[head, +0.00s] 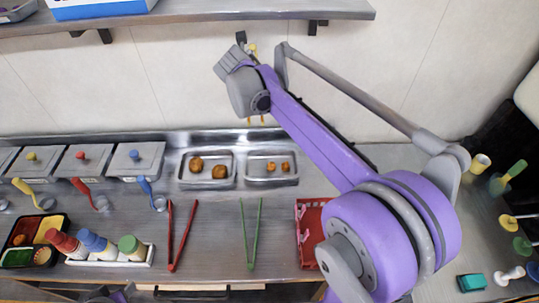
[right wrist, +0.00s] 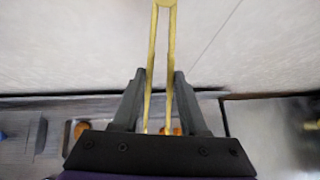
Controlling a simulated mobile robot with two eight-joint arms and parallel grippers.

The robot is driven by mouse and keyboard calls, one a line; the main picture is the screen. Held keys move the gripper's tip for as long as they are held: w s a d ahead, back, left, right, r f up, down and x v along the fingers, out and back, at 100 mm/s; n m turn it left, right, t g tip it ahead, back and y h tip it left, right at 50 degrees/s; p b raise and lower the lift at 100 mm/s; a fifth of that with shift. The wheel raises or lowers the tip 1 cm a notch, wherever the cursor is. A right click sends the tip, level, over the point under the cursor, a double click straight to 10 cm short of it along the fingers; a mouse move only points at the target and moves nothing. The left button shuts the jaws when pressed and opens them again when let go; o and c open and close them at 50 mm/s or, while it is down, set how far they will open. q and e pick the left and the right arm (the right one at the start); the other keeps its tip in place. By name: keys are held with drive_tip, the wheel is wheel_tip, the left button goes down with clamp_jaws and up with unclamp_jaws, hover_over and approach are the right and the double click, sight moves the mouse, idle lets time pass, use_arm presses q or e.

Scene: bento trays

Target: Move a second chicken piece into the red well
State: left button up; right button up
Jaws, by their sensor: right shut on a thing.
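My right gripper (head: 247,47) is raised in front of the back wall, shut on yellow tongs. In the right wrist view the tongs (right wrist: 160,50) run between the fingers. I cannot tell which are chicken. The bento box at far left has a red well (head: 29,224) with a brown-orange piece (head: 19,239) in it.
Lidded containers (head: 135,157) line the back left. Capped bottles (head: 95,241) stand near the bento box. Red tongs (head: 183,240) and green tongs (head: 251,240) lie at the front. A red basket (head: 307,235) sits beside my right arm. A shelf (head: 200,12) hangs above.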

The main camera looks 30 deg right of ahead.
drive_tip(key=s+d+f+b, duration=0.1)
drive_tip(key=d+f+b, duration=0.1)
drive_tip(key=f+b, duration=0.2)
drive_tip(key=s+d+f+m+b, duration=0.1)
drive_tip(key=f+b, duration=0.3)
drive_tip(key=f, duration=0.7)
drive_tip(key=shift+s+d+g+h+b, duration=0.3)
drive_tip(key=shift+s+d+g+b, duration=0.1)
drive_tip(key=shift+s+d, duration=0.35)
drive_tip(key=shift+o, duration=0.8)
drive_tip(key=shift+f, duration=0.15)
use_arm(q)
drive_tip(key=s+f+g, duration=0.1)
drive_tip(key=s+f, duration=0.3)
drive_tip(key=f, duration=0.8)
drive_tip(key=shift+s+f, duration=0.15)
drive_tip(key=shift+s, duration=0.25)
drive_tip(key=shift+f, duration=0.1)
drive_tip(key=shift+s+f+b, duration=0.2)
drive_tip(key=shift+f+b, duration=0.85)
drive_tip(key=shift+f, duration=0.05)
use_arm(e)
drive_tip(key=shift+f, duration=1.6)
